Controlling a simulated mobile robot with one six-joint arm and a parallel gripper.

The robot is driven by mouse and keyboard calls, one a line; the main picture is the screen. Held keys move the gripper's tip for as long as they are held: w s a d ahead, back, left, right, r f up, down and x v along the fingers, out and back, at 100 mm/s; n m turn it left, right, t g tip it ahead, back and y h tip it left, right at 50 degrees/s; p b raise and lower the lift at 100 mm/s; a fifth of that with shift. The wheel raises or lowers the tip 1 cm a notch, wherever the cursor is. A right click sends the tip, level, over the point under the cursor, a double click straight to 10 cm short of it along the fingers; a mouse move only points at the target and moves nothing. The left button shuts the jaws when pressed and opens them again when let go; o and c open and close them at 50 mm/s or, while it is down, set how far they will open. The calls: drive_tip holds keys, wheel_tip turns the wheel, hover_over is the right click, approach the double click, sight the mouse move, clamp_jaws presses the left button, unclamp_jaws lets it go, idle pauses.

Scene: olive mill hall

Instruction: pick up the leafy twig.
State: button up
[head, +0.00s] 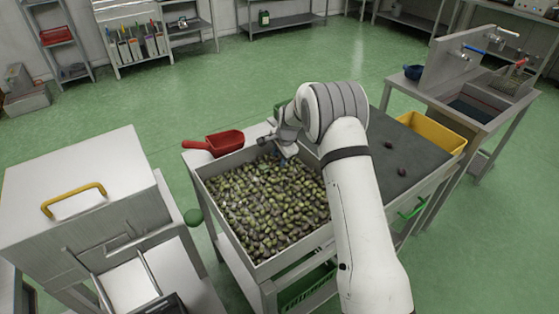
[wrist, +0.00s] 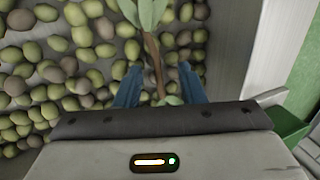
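The leafy twig (wrist: 152,50) shows in the wrist view, with a brown stem and pale green leaves at the top of the picture. It lies over the olives, and its stem runs down between my fingers. My gripper (wrist: 158,84) has two blue fingers set apart, one on each side of the stem, with gaps to both. In the head view my gripper (head: 284,150) is low at the back right of the olive tray (head: 262,264). I cannot make out the twig there.
Green and dark olives (head: 265,205) fill the tray. A red scoop (head: 224,142) lies behind it. To the right are a dark conveyor-like surface (head: 415,160) with a few olives and a yellow bin (head: 432,132). The tray wall (wrist: 240,45) is close on the right in the wrist view.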

drive_tip(key=shift+f, duration=0.1)
clamp_jaws()
idle(0.3)
